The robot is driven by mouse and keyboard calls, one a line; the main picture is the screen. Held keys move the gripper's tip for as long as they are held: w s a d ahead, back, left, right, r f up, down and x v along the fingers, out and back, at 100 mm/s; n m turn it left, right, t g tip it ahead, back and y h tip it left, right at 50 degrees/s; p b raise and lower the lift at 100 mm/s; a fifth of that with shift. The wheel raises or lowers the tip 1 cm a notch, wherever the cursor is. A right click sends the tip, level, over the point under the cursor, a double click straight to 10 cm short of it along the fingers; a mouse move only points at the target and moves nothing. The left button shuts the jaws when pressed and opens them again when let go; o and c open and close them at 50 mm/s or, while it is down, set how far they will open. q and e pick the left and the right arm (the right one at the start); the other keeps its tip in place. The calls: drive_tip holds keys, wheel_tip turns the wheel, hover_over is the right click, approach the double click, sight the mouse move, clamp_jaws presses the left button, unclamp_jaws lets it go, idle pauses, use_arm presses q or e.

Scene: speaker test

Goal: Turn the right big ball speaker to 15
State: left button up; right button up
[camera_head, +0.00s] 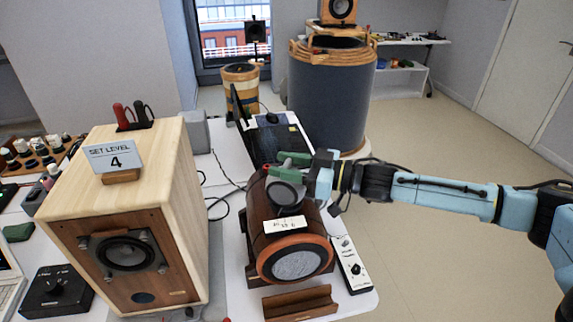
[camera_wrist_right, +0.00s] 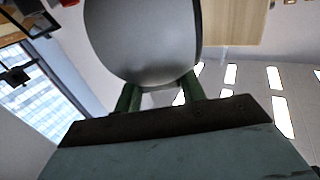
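The right speaker is a dark brown barrel-like body (camera_head: 263,220) with an orange rim around a grey front cone (camera_head: 297,265). A grey rounded part (camera_head: 283,193) sits on its top, and a pale label (camera_head: 285,225) hangs below it, its writing unclear. My right gripper (camera_head: 283,164) is over the top of this speaker, its two green fingers apart. The grey part is just below and in front of the fingers. In the right wrist view a large grey rounded thing (camera_wrist_right: 145,40) covers the fingertips, so contact is hidden. My left gripper is out of view.
A wooden box speaker (camera_head: 185,200) stands left, with a sign (camera_head: 115,156) reading "SET LEVEL 4". A white control strip (camera_head: 348,262) and brown wooden stand (camera_head: 300,303) lie near the table's front edge. A large dark drum (camera_head: 325,95) stands behind. Floor at right is clear.

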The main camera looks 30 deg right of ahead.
drive_tip(key=shift+c, duration=1.2)
drive_tip(key=shift+w+r+n+g+y+p, duration=0.1)
drive_tip(key=shift+r+n+g+y+p, duration=0.2)
drive_tip(key=shift+n+g+y+p, duration=0.55)
drive_tip(key=shift+g+p, duration=0.25)
drive_tip(key=shift+p, duration=0.2)
drive_tip(key=shift+f+n+g+y, duration=0.25)
drive_tip(key=shift+n+g+y, duration=0.45)
drive_tip(key=shift+g, duration=0.2)
drive_tip(key=o, duration=1)
drive_tip(key=shift+d, duration=0.1)
drive_tip(key=b+v, duration=0.1)
drive_tip(key=v, duration=1.2)
drive_tip(key=shift+s+r, duration=0.1)
drive_tip(key=shift+s, duration=0.1)
